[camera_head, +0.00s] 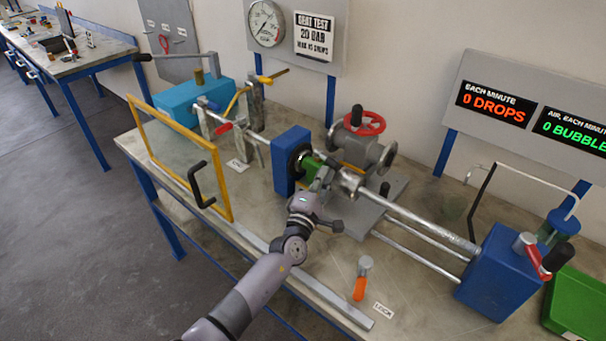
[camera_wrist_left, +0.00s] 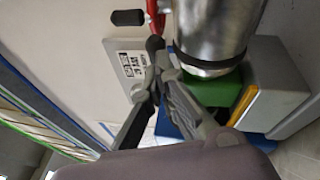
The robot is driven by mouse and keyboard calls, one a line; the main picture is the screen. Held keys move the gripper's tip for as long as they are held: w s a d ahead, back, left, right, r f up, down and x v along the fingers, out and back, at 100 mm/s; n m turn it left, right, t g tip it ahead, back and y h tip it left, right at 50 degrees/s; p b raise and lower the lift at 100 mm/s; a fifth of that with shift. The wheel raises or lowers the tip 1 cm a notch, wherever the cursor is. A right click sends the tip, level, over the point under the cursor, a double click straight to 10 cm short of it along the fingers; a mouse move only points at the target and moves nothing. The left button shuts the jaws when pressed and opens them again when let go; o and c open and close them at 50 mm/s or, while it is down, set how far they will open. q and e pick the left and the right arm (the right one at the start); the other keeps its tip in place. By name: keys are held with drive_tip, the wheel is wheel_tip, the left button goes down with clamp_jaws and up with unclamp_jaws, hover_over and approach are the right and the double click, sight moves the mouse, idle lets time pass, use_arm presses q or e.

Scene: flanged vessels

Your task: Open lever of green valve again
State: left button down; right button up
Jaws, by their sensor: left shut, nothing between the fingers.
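The green valve body (camera_head: 314,167) sits between the blue block and the steel pipe in the head view. It also shows in the left wrist view (camera_wrist_left: 215,92), beneath a steel cylinder. My left gripper (camera_head: 326,178) is right beside the green body and the pipe in the head view. In the left wrist view my left gripper (camera_wrist_left: 158,55) has its fingers together with nothing held, beside the steel cylinder. I cannot make out a lever on the green valve; the gripper and pipe hide part of it. My right gripper is not in view.
A vessel with a red handwheel (camera_head: 362,123) stands behind the pipe. The blue block (camera_head: 291,160) and yellow frame (camera_head: 190,165) are to the left. A blue pump box (camera_head: 500,270) and green crate (camera_head: 580,305) are at right.

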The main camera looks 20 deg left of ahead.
use_arm(q)
drive_tip(key=shift+w+d, duration=0.3)
drive_tip(key=shift+d, duration=0.4)
idle(0.3)
